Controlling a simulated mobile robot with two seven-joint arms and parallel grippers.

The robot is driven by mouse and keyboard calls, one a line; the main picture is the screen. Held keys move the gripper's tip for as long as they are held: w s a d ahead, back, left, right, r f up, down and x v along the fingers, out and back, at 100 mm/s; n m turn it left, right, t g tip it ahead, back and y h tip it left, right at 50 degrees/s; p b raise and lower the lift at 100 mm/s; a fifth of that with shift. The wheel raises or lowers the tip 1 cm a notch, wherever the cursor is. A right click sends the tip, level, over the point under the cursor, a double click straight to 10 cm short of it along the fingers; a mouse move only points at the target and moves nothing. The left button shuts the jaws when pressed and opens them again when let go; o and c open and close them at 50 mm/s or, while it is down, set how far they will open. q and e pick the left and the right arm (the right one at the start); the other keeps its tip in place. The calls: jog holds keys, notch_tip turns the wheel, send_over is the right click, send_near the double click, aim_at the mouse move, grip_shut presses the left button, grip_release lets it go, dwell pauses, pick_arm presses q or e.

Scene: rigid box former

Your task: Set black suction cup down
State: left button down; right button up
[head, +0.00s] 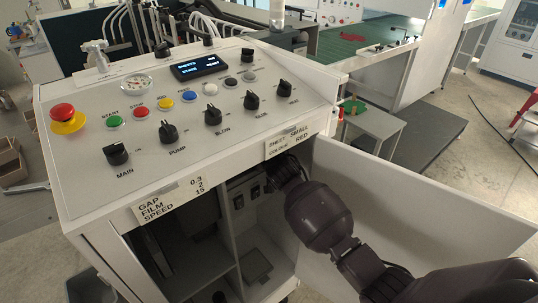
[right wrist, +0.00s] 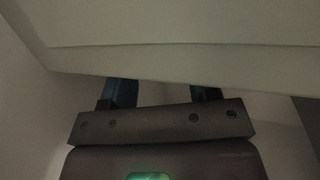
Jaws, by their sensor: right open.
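My right gripper (right wrist: 163,92) is open in the right wrist view, with its two dark fingers wide apart and nothing seen between them. A pale panel or shelf edge (right wrist: 180,65) crosses in front and hides the fingertips. In the head view my right arm reaches into the open cabinet (head: 228,232) below the control panel, and the gripper is mostly hidden inside. I cannot make out a black suction cup in either view. My left gripper is not in view.
The white control panel (head: 95,185) with knobs and buttons tops the cabinet. Its open door (head: 410,195) stands to the right beside my right arm. Inside are dark switches (head: 255,190) and a divider. A green-topped table (head: 345,50) stands behind.

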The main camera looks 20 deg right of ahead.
jog(key=s+r, duration=0.2)
jog(key=s, duration=1)
jog(key=s+d+f+g, duration=0.2)
jog(key=s+d+f, duration=0.2)
jog(key=s+f, duration=0.6)
jog(key=s+d+f+g, duration=0.2)
jog(key=s+d+f, duration=0.2)
jog(key=s+f, duration=0.6)
jog(key=s, duration=0.6)
jog(key=shift+s+h, duration=0.4)
jog(key=shift+w+f+b, duration=0.2)
jog(key=shift+f+b, duration=0.3)
jog(key=shift+b, duration=0.4)
jog(key=shift+r, duration=0.15)
jog(key=shift+c, duration=1.2)
